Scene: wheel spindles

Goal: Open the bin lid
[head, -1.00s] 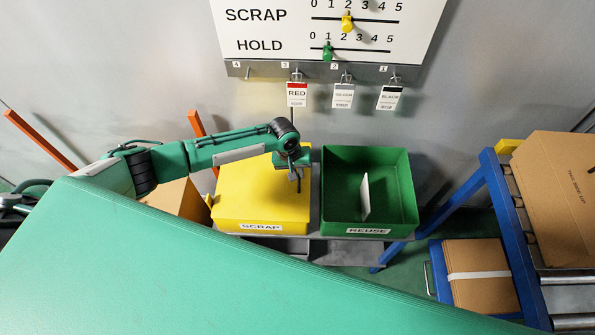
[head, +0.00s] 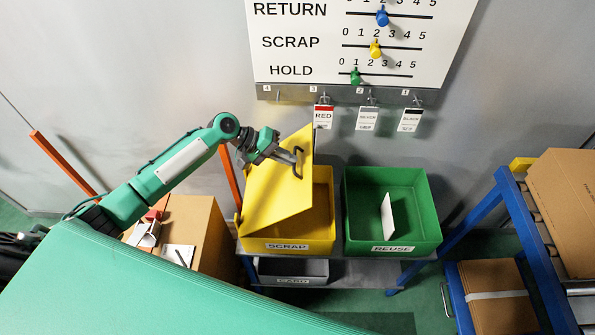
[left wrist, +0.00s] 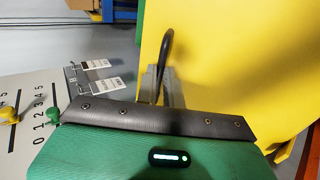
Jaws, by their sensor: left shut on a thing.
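The yellow bin (head: 318,228) labelled SCRAP stands on a grey cart in the head view. Its yellow lid (head: 275,195) is tilted up and leans to the left, and part of the bin's inside shows. My left gripper (head: 296,158) is shut on the dark lid handle (head: 299,165) near the lid's raised edge. In the left wrist view the curved black handle (left wrist: 166,60) rises between the gripper fingers (left wrist: 163,88), with the yellow lid (left wrist: 230,60) filling the right side. My right gripper is not in view.
A green REUSE bin (head: 414,231) with a white plate (head: 387,215) inside stands just right of it. A cardboard box (head: 205,225) is at the left. A blue-framed roller rack (head: 530,245) is at the right. Tags hang from the wall board (head: 360,45) behind.

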